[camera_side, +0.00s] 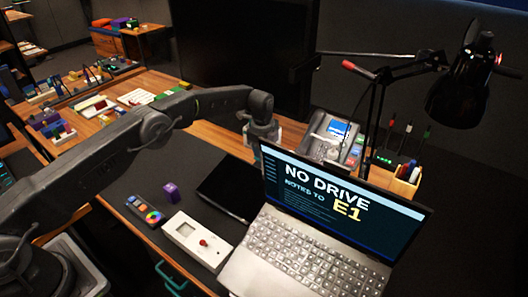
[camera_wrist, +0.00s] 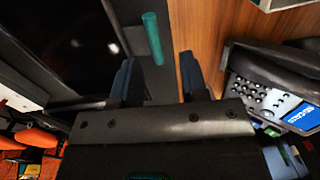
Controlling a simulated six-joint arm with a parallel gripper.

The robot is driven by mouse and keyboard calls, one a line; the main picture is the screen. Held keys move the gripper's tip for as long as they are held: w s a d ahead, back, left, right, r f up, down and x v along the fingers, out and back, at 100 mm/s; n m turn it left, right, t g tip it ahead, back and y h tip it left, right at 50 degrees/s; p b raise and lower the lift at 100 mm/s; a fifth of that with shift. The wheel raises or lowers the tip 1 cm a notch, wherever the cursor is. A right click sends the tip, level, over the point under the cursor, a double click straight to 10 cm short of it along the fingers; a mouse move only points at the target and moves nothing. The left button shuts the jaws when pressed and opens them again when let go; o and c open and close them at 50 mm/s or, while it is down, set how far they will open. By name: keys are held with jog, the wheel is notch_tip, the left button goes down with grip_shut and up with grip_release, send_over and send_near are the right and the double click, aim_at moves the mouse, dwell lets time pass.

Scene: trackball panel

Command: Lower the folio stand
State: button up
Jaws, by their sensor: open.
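A flat black slab (camera_side: 222,190), which looks like the folio, lies on the dark desk mat left of the laptop; the laptop partly hides it. I cannot clearly make out its stand or its angle. In the wrist view a glossy black panel (camera_wrist: 60,35) with a dark frame fills the upper left. A teal rod (camera_wrist: 153,40) shows ahead, between the fingers' lines. My gripper (camera_wrist: 158,75) is open with nothing between its fingers. In the side view my gripper (camera_side: 260,145) hangs beyond the slab, by the laptop screen's top left corner, its tips partly hidden.
The open laptop (camera_side: 300,255) stands at front right. A white box with a red knob (camera_side: 190,240), a remote (camera_side: 146,210) and a purple block (camera_side: 171,192) lie left of the slab. A desk phone (camera_side: 335,140) and a black lamp (camera_side: 462,85) stand behind the laptop.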

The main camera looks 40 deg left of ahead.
notch_tip(320, 180, up, 12)
jog(key=shift+s+r, duration=0.15)
jog(key=shift+s, duration=0.15)
jog(key=shift+r, duration=0.1)
jog(key=s+a+r+n+t, duration=0.1)
jog(key=s+r+n+t, duration=0.2)
jog(key=s+r+n, duration=1.1)
jog(key=s+n+t, duration=0.2)
jog(key=s+n, duration=0.2)
jog(key=s, duration=2.5)
jog(key=shift+a, duration=0.3)
jog(key=shift+c, duration=0.3)
